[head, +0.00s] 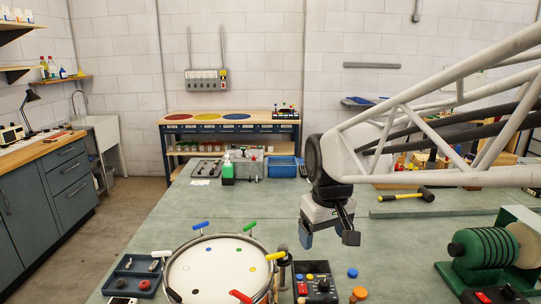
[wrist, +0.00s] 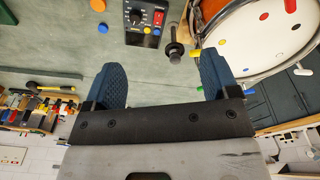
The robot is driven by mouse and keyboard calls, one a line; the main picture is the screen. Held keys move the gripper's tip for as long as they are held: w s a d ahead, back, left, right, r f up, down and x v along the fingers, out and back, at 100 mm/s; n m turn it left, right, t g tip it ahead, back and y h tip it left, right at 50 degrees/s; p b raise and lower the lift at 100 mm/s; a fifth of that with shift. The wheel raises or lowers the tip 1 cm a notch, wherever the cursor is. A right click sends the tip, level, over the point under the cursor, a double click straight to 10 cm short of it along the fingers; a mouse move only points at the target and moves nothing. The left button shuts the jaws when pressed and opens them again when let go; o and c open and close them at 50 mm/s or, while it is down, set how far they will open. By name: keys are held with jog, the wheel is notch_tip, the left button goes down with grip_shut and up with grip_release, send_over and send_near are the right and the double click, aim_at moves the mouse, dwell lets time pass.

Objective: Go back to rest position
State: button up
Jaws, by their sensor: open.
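My gripper (head: 329,238) hangs from the end of my arm over the green-grey bench (head: 385,242), with its fingers pointing down. In the wrist view my gripper (wrist: 162,68) shows two blue pads spread well apart with nothing between them. It is apart from the drum (head: 215,265), which stands at the front of the bench to its left. Coloured T-handles, red, blue, green and yellow, are set round the drum's rim, with coloured dots on its white head. In the wrist view the drum (wrist: 265,38) is at the upper right.
A dark control box (head: 316,279) stands right of the drum, with a blue knob (head: 352,273) and an orange knob (head: 360,293) beside it. A green reel machine (head: 485,255) stands at right. The bench's middle left is clear.

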jog(key=s+d+f+m, duration=0.2)
jog(key=s+d, duration=0.1)
jog(key=s, duration=0.5)
jog(key=s+d+f+m+t, duration=0.1)
jog(key=s+d, duration=0.3)
jog(key=s, duration=0.5)
jog(key=shift+s+d+f+m, duration=0.15)
jog(key=shift+s+f+m, duration=0.15)
jog(key=shift+f+m, duration=0.4)
dwell(1.4)
